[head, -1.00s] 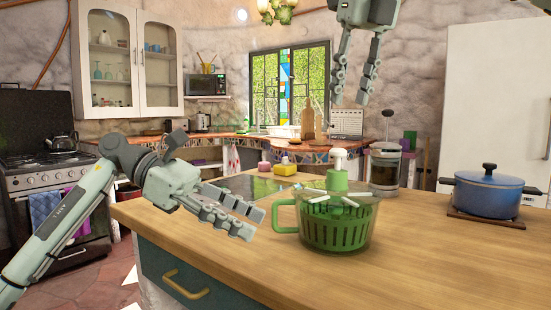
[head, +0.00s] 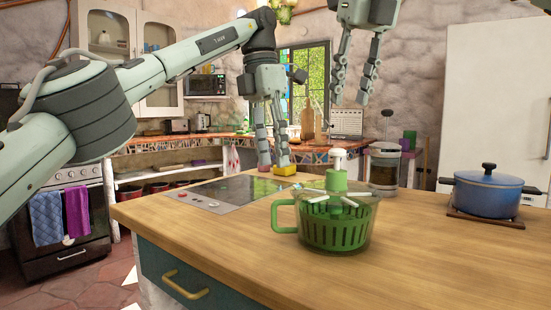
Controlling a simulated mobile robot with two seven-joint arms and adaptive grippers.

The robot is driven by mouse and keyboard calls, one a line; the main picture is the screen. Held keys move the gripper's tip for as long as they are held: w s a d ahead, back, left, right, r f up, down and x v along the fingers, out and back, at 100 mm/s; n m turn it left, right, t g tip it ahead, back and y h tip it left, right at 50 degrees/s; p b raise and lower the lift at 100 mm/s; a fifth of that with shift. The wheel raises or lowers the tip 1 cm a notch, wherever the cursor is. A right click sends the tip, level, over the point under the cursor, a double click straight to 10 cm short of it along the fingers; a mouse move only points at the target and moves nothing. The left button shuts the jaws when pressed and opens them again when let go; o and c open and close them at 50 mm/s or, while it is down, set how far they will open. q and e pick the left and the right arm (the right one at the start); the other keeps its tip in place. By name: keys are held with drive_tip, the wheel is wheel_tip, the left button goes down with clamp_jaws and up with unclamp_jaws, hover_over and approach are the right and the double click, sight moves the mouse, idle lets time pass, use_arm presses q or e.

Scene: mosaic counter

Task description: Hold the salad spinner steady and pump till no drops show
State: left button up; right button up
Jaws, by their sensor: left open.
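The salad spinner (head: 352,236) stands upright on the wooden counter in the head view. It has a clear bowl, a green basket, a green side handle (head: 283,216) at left and a white-topped pump (head: 338,158) standing up from its lid. No drops can be made out at this size. My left gripper (head: 274,160) is open and points down, to the left of the spinner and apart from it, by the yellow sponge. My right gripper (head: 351,98) is open and empty, hanging down high above the spinner.
The yellow sponge (head: 283,170) and a pink item (head: 264,168) lie below my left gripper. A black cooktop (head: 235,192) is at left. A French press (head: 384,172) and a blue pot (head: 487,194) stand at right. The front counter is clear.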

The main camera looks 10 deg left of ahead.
sight(275, 205)
use_arm(q)
drive_tip(key=shift+w+d+f+y, duration=0.2)
drive_tip(key=shift+d+f+y, duration=0.05)
drive_tip(key=shift+f+y, duration=0.55)
drive_tip(key=shift+f, duration=0.35)
wheel_tip(275, 205, down, 11)
drive_tip(key=shift+f, duration=0.1)
clamp_jaws()
